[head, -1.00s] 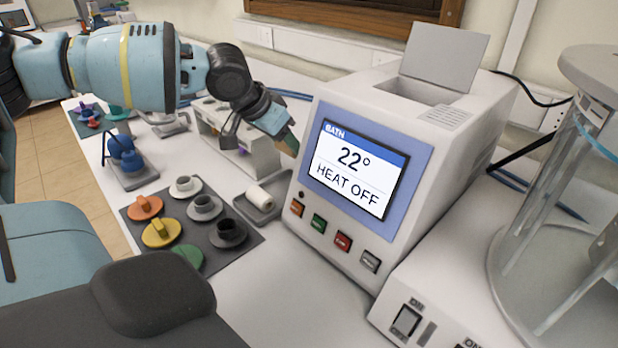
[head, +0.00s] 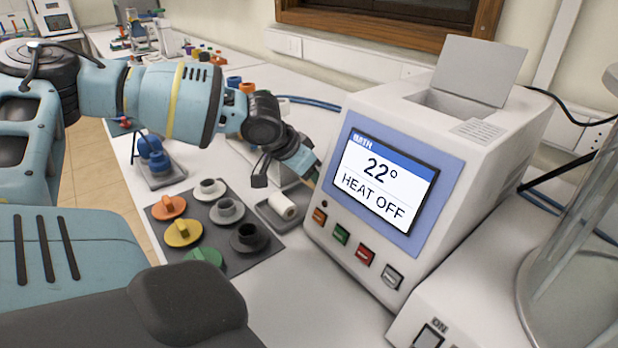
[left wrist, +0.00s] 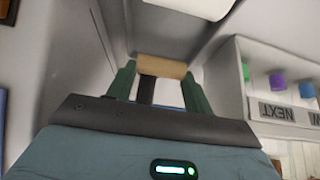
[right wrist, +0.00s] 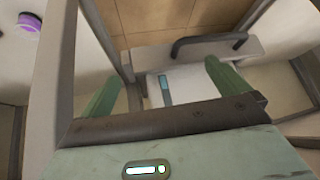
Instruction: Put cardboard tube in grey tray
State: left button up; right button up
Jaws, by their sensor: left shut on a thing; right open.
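My left gripper (left wrist: 160,80) is shut on the cardboard tube (left wrist: 160,66), a short brown piece held crosswise between the fingertips. In the head view my left gripper (head: 304,172) is just above and behind the grey tray (head: 266,221), close to the bath unit's front; the tube is mostly hidden there. The grey tray is shallow and holds a white roll (head: 283,206). The tray's side also shows beyond the tube in the left wrist view (left wrist: 172,32). My right gripper (right wrist: 160,80) is open and empty, seen only in the right wrist view.
The bath unit (head: 415,265) with its screen stands right beside the tray. A dark mat (head: 215,238) with coloured and grey knobbed pieces lies in front-left. A blue piece on a stand (head: 157,160) is further left.

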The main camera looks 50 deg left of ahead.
aim_at(308, 185)
pick_arm(q)
notch_tip(308, 185, down, 3)
jog(key=shift+f, duration=0.1)
jog(key=o, duration=0.7)
jog(key=shift+c, duration=0.2)
